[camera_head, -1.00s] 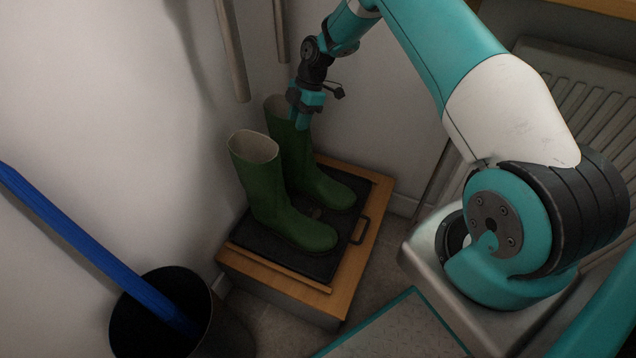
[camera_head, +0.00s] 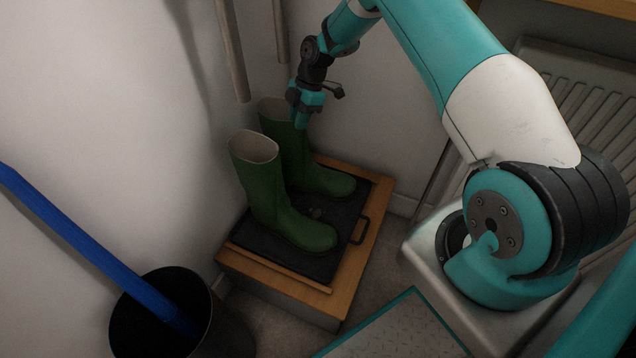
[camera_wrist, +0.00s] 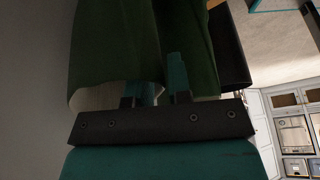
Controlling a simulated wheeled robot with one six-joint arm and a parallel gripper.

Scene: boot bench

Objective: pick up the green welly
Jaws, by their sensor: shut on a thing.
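Two green wellies with pale linings show in the head view. The front welly (camera_head: 270,195) stands upright on a black tray (camera_head: 262,252). My gripper (camera_head: 299,122) is at the top of the rear welly (camera_head: 318,180) and is shut on the right side of its shaft. In the wrist view, the gripper (camera_wrist: 166,75) has one finger at a welly's pale opening and the other outside its green wall (camera_wrist: 115,45). The rear welly is partly hidden by the front one. I cannot tell whether its sole touches the tray.
The tray lies on a low wooden bench (camera_head: 352,285) in the wall corner. A black bin (camera_head: 235,325) holding a blue pole (camera_head: 90,245) stands at the front left. Grey rods (camera_head: 232,50) are behind the wellies. A radiator (camera_head: 590,95) is at the right.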

